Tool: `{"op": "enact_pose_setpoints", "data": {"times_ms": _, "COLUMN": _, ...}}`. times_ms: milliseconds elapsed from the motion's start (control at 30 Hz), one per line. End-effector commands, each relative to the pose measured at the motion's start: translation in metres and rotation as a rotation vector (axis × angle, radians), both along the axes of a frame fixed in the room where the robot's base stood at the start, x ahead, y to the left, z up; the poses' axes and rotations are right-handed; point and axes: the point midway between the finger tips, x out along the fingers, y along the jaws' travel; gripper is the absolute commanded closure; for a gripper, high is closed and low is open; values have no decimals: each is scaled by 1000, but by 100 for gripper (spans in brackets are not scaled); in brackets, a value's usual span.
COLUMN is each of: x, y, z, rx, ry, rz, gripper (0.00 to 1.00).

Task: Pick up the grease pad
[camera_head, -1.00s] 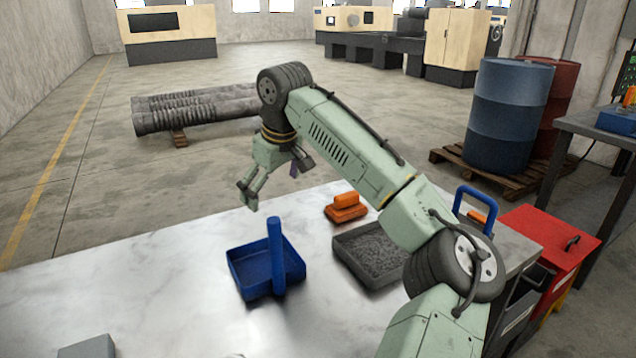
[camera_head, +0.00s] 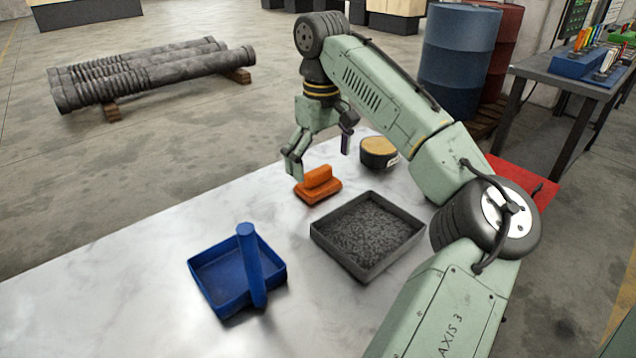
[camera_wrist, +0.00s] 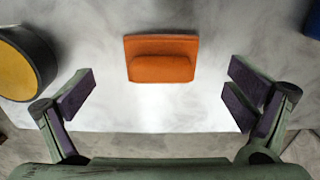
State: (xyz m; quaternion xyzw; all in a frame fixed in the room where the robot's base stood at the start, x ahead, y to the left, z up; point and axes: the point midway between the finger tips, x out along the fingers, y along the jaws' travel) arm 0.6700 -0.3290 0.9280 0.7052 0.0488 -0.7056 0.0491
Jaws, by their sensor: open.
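The orange block with a raised grip, which looks like the grease pad (camera_head: 318,187), lies on the pale table near its far edge. In the wrist view the orange pad (camera_wrist: 162,59) is at the top middle, its long side running across the picture. My gripper (camera_head: 319,162) is open and empty, above and just beyond the pad in the head view. In the wrist view the open fingers of my gripper (camera_wrist: 162,90) stand wide on either side of the pad's line, apart from it.
A round dark tin with a yellow top (camera_head: 379,152) stands close by; it also shows in the wrist view (camera_wrist: 22,65). A grey tray of dark granules (camera_head: 318,233) and a blue tray (camera_head: 205,285) with a blue upright bar are nearer. Bare table lies at left.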

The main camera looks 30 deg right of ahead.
Motion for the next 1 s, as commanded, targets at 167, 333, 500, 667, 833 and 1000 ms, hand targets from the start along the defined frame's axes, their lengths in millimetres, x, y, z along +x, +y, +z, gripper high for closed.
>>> {"op": "enact_pose_setpoints", "data": {"times_ms": 167, "x": 5, "y": 2, "z": -25, "rx": -2, "ry": 4, "rz": 0, "gripper": 2}}
{"op": "enact_pose_setpoints", "data": {"times_ms": 333, "x": 5, "y": 3, "z": -43, "rx": 0, "ry": 0, "rz": 0, "gripper": 2}}
{"op": "enact_pose_setpoints", "data": {"times_ms": 500, "x": 6, "y": 3, "z": -46, "rx": 1, "ry": -2, "rz": 0, "gripper": 2}}
{"op": "enact_pose_setpoints", "data": {"times_ms": 667, "x": 6, "y": 3, "z": -46, "rx": 1, "ry": -1, "rz": 0, "gripper": 7}}
{"op": "enact_pose_setpoints", "data": {"times_ms": 833, "x": 6, "y": 3, "z": -46, "rx": 1, "ry": -1, "rz": 0, "gripper": 18}}
{"op": "enact_pose_setpoints", "data": {"times_ms": 1000, "x": 6, "y": 3, "z": -46, "rx": 0, "ry": -1, "rz": 0, "gripper": 30}}
